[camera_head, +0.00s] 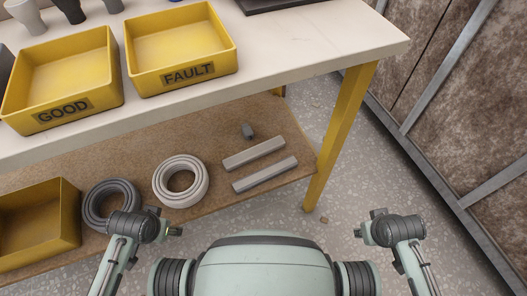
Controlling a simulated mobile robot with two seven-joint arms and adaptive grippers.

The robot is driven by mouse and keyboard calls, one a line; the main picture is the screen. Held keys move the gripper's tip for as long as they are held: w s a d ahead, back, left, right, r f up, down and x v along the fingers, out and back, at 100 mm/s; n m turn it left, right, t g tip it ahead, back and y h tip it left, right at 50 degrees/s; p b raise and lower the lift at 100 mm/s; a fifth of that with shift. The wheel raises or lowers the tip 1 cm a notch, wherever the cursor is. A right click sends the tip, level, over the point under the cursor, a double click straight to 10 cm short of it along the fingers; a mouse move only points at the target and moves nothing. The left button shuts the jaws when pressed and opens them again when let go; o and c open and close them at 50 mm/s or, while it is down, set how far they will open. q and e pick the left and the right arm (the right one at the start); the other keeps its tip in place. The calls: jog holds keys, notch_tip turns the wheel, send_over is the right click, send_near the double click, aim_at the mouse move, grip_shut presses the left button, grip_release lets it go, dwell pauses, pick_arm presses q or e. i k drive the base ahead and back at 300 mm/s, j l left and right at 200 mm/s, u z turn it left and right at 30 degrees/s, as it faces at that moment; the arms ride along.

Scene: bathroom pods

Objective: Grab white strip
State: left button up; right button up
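Two pale grey-white straight bars lie side by side on the brown lower shelf, one farther back (253,153) and one nearer (265,174). A white coiled roll (159,182) lies left of them, flat on the same shelf. Which of these is the white strip I cannot tell for certain. My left gripper (174,232) is in front of the shelf, below the white roll and apart from it. My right gripper (359,232) is over the floor, right of the bars and the yellow leg. Both grippers are small and seen from above; their finger opening is unclear.
Yellow GOOD (105,70) and FAULT (228,45) bins stand on the white tabletop (320,45) above. A yellow table leg (340,135) stands at the right corner.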

aim_at(234, 162)
jog(key=l+u, duration=0.3)
jog(key=l, duration=1.1)
jog(key=k, duration=0.05)
